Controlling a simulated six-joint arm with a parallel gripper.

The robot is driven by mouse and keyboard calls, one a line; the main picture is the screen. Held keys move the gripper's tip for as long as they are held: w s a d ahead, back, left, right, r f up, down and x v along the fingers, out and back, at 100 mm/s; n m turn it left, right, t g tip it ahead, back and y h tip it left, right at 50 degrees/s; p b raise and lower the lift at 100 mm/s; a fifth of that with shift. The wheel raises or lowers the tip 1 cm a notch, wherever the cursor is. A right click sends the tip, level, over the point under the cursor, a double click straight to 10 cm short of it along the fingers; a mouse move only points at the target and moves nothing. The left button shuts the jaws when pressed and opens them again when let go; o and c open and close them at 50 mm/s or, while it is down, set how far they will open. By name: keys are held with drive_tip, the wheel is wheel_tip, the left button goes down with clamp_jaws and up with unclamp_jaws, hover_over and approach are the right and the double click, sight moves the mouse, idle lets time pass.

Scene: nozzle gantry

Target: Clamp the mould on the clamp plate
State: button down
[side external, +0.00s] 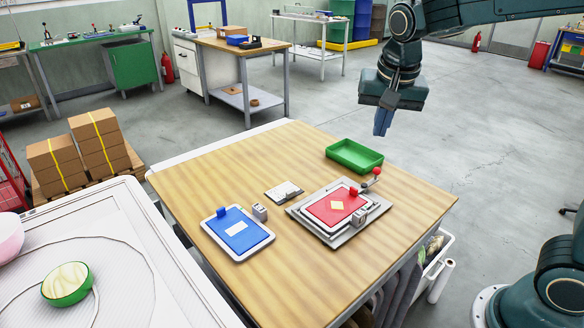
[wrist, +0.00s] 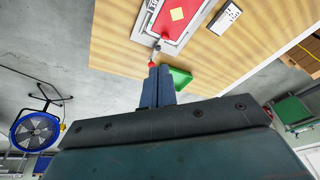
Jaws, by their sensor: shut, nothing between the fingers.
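A red mould (side external: 336,206) with a yellow diamond label lies in a pale frame on the grey clamp plate (side external: 335,238) near the table's right edge. The mould also shows at the top of the wrist view (wrist: 176,14). A clamp lever with a red ball knob (side external: 376,171) stands at the plate's back right corner. I cannot tell whether it presses on the mould. A small grey block (side external: 359,217) sits at the plate's front right side. My gripper (side external: 381,130) is shut and empty, pointing down, well above and behind the plate. In the wrist view its fingertips (wrist: 159,68) appear beside the knob.
A green tray (side external: 354,156) stands behind the clamp plate. A blue mould (side external: 237,229) in a white frame, with a grey block (side external: 260,212) beside it, lies at left. A small white card (side external: 284,191) lies between. The wooden table (side external: 215,170) is clear at the back left and front.

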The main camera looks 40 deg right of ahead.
drive_tip(key=s+r+n+t, duration=0.1)
drive_tip(key=s+n, duration=0.3)
drive_tip(key=s, duration=0.4)
drive_tip(key=shift+s+a+r+y, duration=0.2)
drive_tip(key=shift+a+r+y, duration=0.05)
drive_tip(key=shift+r+y, duration=0.2)
drive_tip(key=s+a+f+n+t+y, duration=0.1)
drive_tip(key=s+n, duration=0.4)
drive_tip(key=s, duration=0.5)
drive_tip(key=shift+s+a+f+n+t, duration=0.15)
drive_tip(key=shift+a+f+n+t, duration=0.3)
drive_tip(key=shift+f+t, duration=0.1)
